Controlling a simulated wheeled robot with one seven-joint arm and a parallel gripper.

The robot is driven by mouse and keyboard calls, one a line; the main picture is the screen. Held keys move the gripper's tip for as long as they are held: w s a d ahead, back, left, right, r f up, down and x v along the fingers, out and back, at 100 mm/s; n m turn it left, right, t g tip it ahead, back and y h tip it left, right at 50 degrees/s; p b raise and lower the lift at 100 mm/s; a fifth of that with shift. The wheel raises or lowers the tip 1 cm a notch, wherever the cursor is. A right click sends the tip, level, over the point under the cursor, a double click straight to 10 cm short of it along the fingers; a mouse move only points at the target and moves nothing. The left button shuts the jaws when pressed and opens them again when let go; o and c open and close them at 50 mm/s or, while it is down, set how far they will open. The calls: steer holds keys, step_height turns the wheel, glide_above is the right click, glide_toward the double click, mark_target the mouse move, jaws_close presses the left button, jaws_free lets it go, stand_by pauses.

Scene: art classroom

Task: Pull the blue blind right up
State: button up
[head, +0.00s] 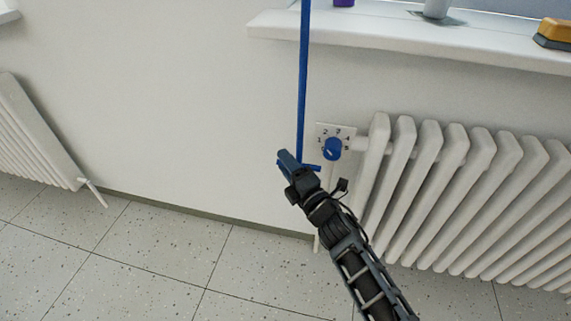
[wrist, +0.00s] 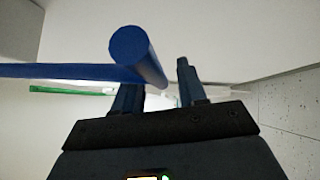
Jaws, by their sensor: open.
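A long straight blue pull (head: 303,80) hangs down the wall from above the head view's top edge. At its lower end is a short blue crossbar handle (head: 313,167), partly hidden by my gripper (head: 287,160). In the wrist view the round end of the handle (wrist: 131,44) points at the camera, and the blue pull (wrist: 60,71) runs off to the left. My gripper is open, with the handle reaching in between its two fingers. I cannot tell whether either finger touches it. The blind itself is out of view.
A blue radiator knob (head: 332,149) on a numbered plate is just right of the handle. A white radiator (head: 450,175) stands right of my arm. A windowsill (head: 400,35) juts out above, with a yellow-topped block (head: 556,31) on it.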

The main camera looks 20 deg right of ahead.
steer(key=shift+w, duration=0.3)
steer(key=shift+c, duration=0.5)
jaws_close()
